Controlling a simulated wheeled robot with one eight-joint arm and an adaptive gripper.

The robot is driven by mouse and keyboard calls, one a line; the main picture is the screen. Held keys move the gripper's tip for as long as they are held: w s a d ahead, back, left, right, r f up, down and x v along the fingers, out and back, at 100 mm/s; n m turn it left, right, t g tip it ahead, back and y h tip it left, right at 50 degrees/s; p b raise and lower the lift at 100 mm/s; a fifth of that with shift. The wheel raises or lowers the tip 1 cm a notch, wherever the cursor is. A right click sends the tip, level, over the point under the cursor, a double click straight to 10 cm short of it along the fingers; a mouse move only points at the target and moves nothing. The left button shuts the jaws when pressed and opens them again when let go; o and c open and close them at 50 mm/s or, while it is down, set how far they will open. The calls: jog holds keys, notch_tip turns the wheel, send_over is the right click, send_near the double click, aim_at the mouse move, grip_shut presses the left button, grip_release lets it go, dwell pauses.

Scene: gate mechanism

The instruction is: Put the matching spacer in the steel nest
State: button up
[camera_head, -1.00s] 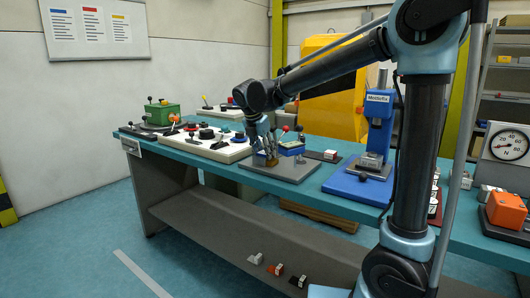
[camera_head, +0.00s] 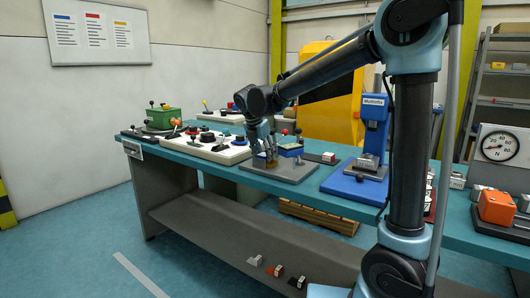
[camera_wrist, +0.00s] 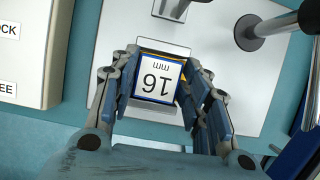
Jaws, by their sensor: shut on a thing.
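My gripper (camera_wrist: 159,92) is shut on a spacer (camera_wrist: 157,77) with a white top marked "16 mm", upside down in the wrist view. Yellow and blue edges show around its label. In the head view my gripper (camera_head: 268,160) is low over the grey plate (camera_head: 290,172) on the bench. A pale square piece (camera_wrist: 165,48) shows on the plate just beyond the spacer; I cannot tell whether it is the steel nest. The spacer's underside is hidden, so I cannot tell whether it touches anything below.
A metal post (camera_wrist: 262,27) stands close on the right in the wrist view, and a pale labelled box (camera_wrist: 28,55) on the left. The blue press (camera_head: 375,125) is right of the plate. A white control panel (camera_head: 206,146) lies to its left. Several small blocks sit on the lower shelf.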

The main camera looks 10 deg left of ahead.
aim_at(262, 154)
jog(key=shift+s+f, duration=0.45)
jog(key=shift+f, duration=0.15)
jog(key=shift+c, duration=0.3)
jog(key=o, duration=1.1)
jog(key=shift+w, duration=0.1)
jog(key=o, duration=0.6)
jog(key=shift+w+a+f, duration=0.25)
jog(key=shift+w+f, duration=0.4)
jog(key=shift+f, duration=0.05)
jog(key=shift+c, duration=0.2)
jog(key=shift+w+f, duration=0.1)
jog(key=shift+w, duration=0.15)
jog(key=shift+s+d+r, duration=0.2)
jog(key=shift+s+r, duration=0.3)
jog(key=shift+r, duration=0.1)
